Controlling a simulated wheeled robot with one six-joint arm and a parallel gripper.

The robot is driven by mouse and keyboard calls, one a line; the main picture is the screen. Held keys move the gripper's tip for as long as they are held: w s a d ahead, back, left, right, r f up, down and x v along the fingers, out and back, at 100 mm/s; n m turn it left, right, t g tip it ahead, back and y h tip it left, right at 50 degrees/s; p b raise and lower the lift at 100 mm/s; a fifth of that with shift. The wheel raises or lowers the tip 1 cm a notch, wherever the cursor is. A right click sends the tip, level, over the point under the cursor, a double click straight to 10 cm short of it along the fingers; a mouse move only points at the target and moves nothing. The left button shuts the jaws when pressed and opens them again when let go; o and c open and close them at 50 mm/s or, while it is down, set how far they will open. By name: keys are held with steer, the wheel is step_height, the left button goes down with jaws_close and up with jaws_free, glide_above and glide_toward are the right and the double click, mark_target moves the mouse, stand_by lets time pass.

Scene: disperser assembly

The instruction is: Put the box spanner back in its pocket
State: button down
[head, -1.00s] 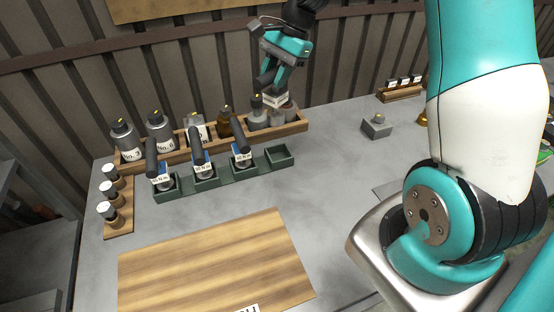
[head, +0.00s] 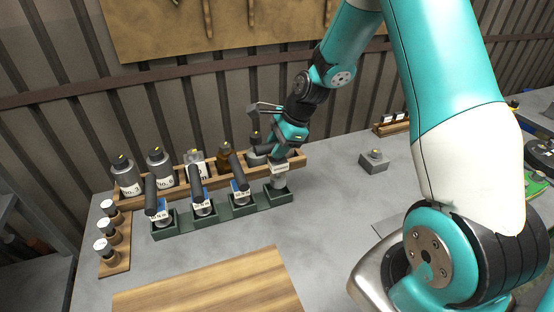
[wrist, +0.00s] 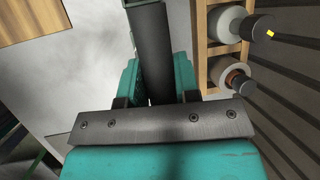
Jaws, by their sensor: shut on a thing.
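My gripper (head: 283,146) is shut on the dark handle of the box spanner, which shows as a dark bar between the teal fingers in the wrist view (wrist: 153,55). In the head view the box spanner (head: 279,182) has a white tag and a grey metal lower part. It stands roughly upright at the right-end pocket of the green rack (head: 224,219). Its lower end is at the pocket's opening; I cannot tell whether it touches the floor of the pocket. Three similar tools with dark handles and white-and-blue tags stand in the other pockets.
A wooden rack (head: 140,193) with several bottles stands right behind the green rack. A small wooden stand (head: 117,262) with capped vials is at the left. A wooden board (head: 215,285) lies in front. A grey block (head: 374,161) stands to the right, with bare table between.

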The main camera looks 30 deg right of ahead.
mark_target(277, 161)
steer(key=shift+f+p, duration=0.35)
steer(key=shift+f, duration=2.35)
steer(key=c, duration=0.8)
jaws_free()
steer(key=shift+c, duration=0.2)
steer(key=b+v, duration=0.2)
steer(key=v, duration=1)
steer(key=s+a+r+n+g, duration=0.1)
steer(key=s+a+r+n, duration=0.3)
steer(key=a+n, duration=0.25)
steer(key=s+a+r+n, duration=0.4)
steer(key=a+n, duration=0.2)
steer(key=a, duration=0.2)
steer(key=s+a+r+n+g, duration=0.1)
steer(key=s+a+n, duration=0.2)
steer(key=s+n, duration=0.4)
steer(key=s+a+r+n+g, duration=0.1)
steer(key=s+a+r+n, duration=0.1)
steer(key=s+a+n, duration=0.2)
steer(key=s+n, duration=0.3)
steer(key=s, duration=0.1)
steer(key=shift+s+a+r, duration=0.2)
steer(key=shift+s+r, duration=0.1)
steer(key=shift+s, duration=0.05)
